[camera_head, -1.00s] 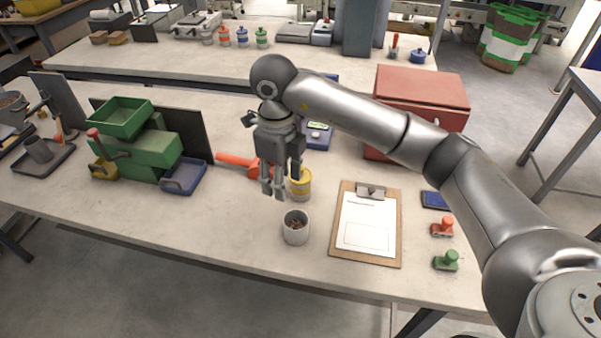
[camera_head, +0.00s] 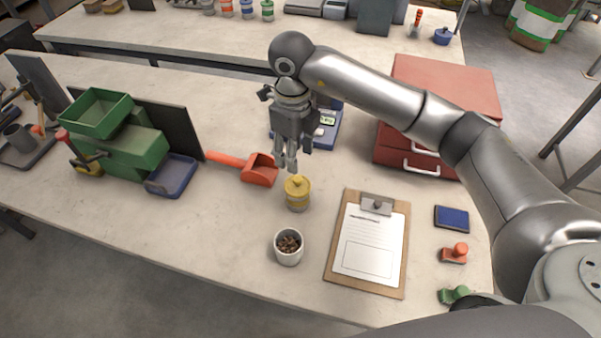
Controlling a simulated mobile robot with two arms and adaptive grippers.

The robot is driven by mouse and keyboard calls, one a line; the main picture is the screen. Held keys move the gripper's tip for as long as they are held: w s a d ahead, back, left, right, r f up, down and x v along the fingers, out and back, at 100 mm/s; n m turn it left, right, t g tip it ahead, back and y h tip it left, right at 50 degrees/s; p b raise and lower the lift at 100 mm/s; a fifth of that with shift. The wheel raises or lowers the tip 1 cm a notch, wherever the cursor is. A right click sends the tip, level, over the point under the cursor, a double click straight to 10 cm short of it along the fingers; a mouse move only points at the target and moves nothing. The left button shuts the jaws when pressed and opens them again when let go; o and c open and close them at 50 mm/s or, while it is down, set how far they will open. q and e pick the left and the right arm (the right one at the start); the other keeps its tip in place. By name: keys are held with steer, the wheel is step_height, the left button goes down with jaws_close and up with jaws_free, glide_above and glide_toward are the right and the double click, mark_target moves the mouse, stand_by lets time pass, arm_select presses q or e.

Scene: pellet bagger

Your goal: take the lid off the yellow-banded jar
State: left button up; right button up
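The yellow-banded jar (camera_head: 298,202) stands upright on the near bench, with its yellow knobbed lid (camera_head: 297,186) on top. My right gripper (camera_head: 287,164) points down just behind and above the jar, apart from the lid. Its fingers look empty, but their gap is too small and angled to judge. My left gripper is out of view.
A cup of brown pellets (camera_head: 289,247) stands in front of the jar. An orange scoop (camera_head: 259,170) lies close left, a clipboard (camera_head: 337,262) right. Behind are a blue scale (camera_head: 329,136) and a red drawer cabinet (camera_head: 447,88). Green bins (camera_head: 140,151) stand left.

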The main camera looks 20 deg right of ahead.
mark_target(298, 178)
steer(key=shift+s+a+f+p, duration=0.2)
steer(key=shift+s+f, duration=0.1)
steer(key=shift+f, duration=0.35)
steer(key=shift+s+a+f+p, duration=0.15)
steer(key=shift+s+f, duration=0.1)
steer(key=shift+f, duration=0.35)
steer(key=shift+w+d+f, duration=0.1)
steer(key=shift+d+f, duration=0.05)
steer(key=shift+f, duration=0.15)
steer(key=f+p, duration=0.1)
steer(key=f, duration=0.1)
steer(key=d+f+p, duration=0.1)
steer(key=f+p, duration=0.1)
steer(key=shift+f, duration=0.15)
steer(key=shift+a+f, duration=0.1)
steer(key=shift+f, duration=0.25)
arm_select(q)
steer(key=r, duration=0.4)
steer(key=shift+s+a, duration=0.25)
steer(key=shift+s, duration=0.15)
arm_select(e)
steer(key=shift+w, duration=0.1)
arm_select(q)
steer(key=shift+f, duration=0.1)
arm_select(e)
steer(key=shift+c, duration=0.5)
